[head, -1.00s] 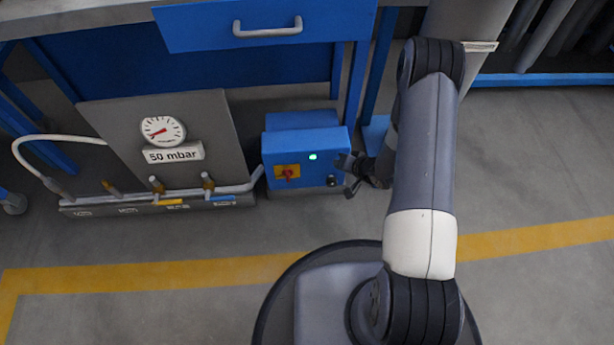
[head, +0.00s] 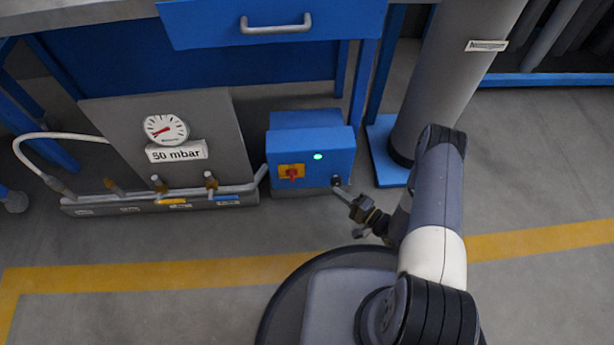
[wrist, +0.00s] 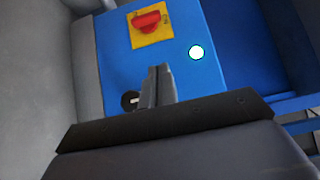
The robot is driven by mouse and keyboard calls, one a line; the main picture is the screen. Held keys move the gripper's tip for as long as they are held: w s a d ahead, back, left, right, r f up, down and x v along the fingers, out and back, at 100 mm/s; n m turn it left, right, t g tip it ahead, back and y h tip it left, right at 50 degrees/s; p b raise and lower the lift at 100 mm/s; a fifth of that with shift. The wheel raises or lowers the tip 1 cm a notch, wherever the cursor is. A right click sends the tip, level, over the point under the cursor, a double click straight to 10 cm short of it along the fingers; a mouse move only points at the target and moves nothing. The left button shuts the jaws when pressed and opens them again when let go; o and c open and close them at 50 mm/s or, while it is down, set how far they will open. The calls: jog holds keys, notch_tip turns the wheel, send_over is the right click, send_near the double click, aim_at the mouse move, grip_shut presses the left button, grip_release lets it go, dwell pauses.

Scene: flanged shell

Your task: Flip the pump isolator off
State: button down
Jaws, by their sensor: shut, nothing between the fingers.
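A blue control box (head: 311,160) stands on the floor against the bench. Its front has a red rotary handle (head: 292,174) on a yellow plate, a lit green lamp (head: 318,156) and a small dark knob or switch (head: 336,180) at lower right. No label names the pump isolator legibly. My gripper (head: 340,191) is shut and empty, its tips just in front of the dark knob; contact cannot be told. In the wrist view the shut fingers (wrist: 158,84) partly cover the dark knob (wrist: 130,99). The red handle (wrist: 148,20) and lamp (wrist: 196,52) lie beyond the tips.
A grey panel with a gauge (head: 165,128) marked 50 mbar stands left of the box. A manifold pipe with several valves (head: 160,184) runs below it up to the box. A grey column (head: 440,90) on a blue foot stands to the right.

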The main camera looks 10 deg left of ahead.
aim_at(292, 175)
dwell(0.3)
jog(key=b+x, duration=0.3)
jog(key=x, duration=0.7)
jog(key=shift+w+a+b, duration=0.15)
jog(key=shift+a+b, duration=0.1)
jog(key=shift+b, duration=0.05)
jog(key=shift+s+a+b, duration=0.2)
jog(key=shift+a, duration=0.3)
jog(key=shift+s+a+b, duration=0.15)
jog(key=shift+a, duration=0.35)
jog(key=shift+s+a+r, duration=0.1)
jog(key=shift+s+a, duration=0.05)
jog(key=shift+a, duration=0.55)
jog(key=shift+s+r, duration=0.1)
jog(key=shift+r+n+h+p, duration=0.1)
jog(key=shift+n+h+p, duration=0.4)
jog(key=shift+h+p, duration=0.1)
